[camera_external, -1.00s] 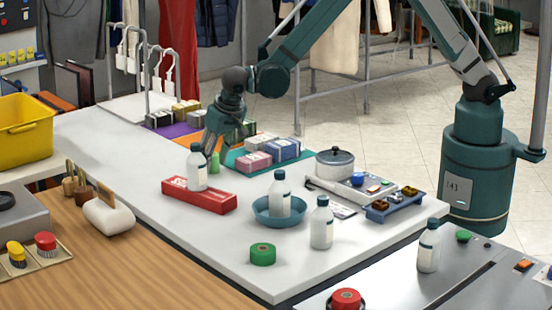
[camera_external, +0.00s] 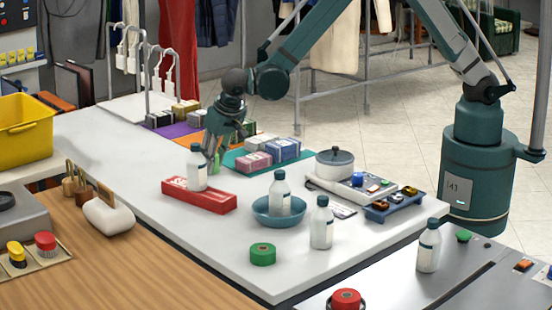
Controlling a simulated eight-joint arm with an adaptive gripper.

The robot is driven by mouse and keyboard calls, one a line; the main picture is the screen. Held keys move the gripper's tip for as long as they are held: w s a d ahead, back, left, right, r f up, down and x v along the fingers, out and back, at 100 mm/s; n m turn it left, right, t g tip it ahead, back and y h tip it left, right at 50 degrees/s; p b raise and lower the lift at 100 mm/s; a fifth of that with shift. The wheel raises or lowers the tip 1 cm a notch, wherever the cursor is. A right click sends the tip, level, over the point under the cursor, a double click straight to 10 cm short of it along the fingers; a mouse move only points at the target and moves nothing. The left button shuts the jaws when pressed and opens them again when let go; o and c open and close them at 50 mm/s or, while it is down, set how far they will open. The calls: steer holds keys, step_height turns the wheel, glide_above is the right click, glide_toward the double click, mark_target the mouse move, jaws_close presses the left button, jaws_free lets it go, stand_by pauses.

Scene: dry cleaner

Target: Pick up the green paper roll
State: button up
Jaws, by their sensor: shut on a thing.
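I cannot tell whether the roll is clear of the counter. A wider, low green roll (camera_external: 262,254) with a hole lies apart at the front of the counter.
The white bottle (camera_external: 197,168) stands in a red tray (camera_external: 222,203) close in front of my gripper. Pink and blue bundles (camera_external: 270,153) lie on a teal mat to the right. A blue bowl (camera_external: 262,213) holds another bottle. The counter's left part is clear.

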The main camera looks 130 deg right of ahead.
steer(key=shift+r+p, duration=0.75)
steer(key=shift+r, duration=4.25)
